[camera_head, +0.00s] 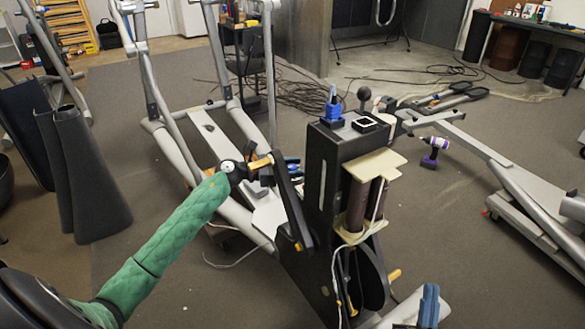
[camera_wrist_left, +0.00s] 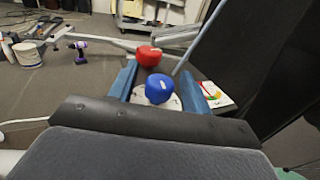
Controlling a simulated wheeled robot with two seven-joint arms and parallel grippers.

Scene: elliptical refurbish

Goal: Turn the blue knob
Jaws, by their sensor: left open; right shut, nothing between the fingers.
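The blue knob (camera_wrist_left: 159,88) sits on a pale round plate (camera_wrist_left: 172,103) in the left wrist view. A red knob (camera_wrist_left: 149,56) is just beyond it. My left gripper (camera_wrist_left: 158,70) is open, with one blue finger on each side of the blue knob; I cannot tell whether they touch it. In the head view my left gripper (camera_head: 291,163) is partly hidden behind a black part, and the blue knob cannot be made out there. My right gripper (camera_head: 429,305) is shut and empty at the lower right, apart from the knobs.
A black machine tower (camera_head: 327,170) stands right of my left gripper, with a blue item (camera_head: 333,107) on top. Grey machine frames (camera_head: 225,130) lie behind. A purple drill (camera_head: 433,150) is on the floor at the right. Open floor (camera_head: 450,240) lies right of the tower.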

